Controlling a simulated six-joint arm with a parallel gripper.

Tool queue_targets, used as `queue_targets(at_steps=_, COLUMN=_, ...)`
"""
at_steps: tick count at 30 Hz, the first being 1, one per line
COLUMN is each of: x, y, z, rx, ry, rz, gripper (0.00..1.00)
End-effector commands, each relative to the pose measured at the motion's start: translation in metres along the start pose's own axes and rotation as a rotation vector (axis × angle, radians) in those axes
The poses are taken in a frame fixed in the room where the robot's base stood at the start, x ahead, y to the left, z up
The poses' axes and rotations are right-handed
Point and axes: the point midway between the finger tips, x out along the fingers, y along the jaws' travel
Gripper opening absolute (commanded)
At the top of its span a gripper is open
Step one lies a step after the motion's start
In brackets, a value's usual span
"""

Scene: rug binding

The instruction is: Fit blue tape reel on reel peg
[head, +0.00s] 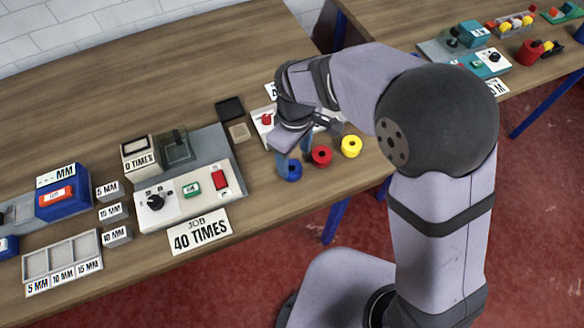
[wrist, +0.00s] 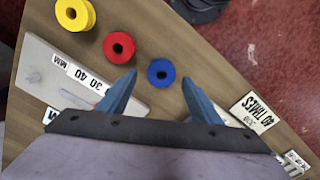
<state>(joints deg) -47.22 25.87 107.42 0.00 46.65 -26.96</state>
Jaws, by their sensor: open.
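The blue tape reel (head: 291,171) lies flat on the bench near its front edge, left of the red and yellow reels. In the wrist view the blue reel (wrist: 161,72) shows its dark centre hole, just beyond and between the fingertips. My gripper (head: 293,154) is open and empty, pointing down at the blue reel; in the wrist view its two blue fingers (wrist: 158,78) are spread to either side of it. I cannot tell the height gap. I cannot make out the reel peg; my gripper and arm hide part of the bench behind.
The red reel (head: 321,156) and yellow reel (head: 351,146) lie close on the right. A pale plate marked 30, 40 MM (wrist: 75,82) is beside them. A machine with a 40 TIMES card (head: 200,232) stands left. The bench's front edge is close.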

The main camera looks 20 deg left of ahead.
Motion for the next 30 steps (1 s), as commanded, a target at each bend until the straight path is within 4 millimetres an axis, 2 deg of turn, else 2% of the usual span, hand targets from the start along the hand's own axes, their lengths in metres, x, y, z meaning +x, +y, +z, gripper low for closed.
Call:
queue_targets(at_steps=12, x=0.042, y=-0.004, z=0.001, rx=0.0, ry=-0.003, rz=-0.002, gripper=0.58)
queue_targets(at_steps=23, x=0.049, y=-0.004, z=0.0, rx=0.0, ry=-0.001, rz=0.0, gripper=0.58)
queue_targets(at_steps=28, x=0.049, y=-0.004, z=0.0, rx=0.0, ry=-0.001, rz=0.0, gripper=0.18)
queue_targets(at_steps=29, x=0.049, y=-0.004, z=0.0, rx=0.0, ry=-0.001, rz=0.0, gripper=0.14)
queue_targets(at_steps=30, x=0.049, y=-0.004, z=0.0, rx=0.0, ry=-0.001, rz=0.0, gripper=0.14)
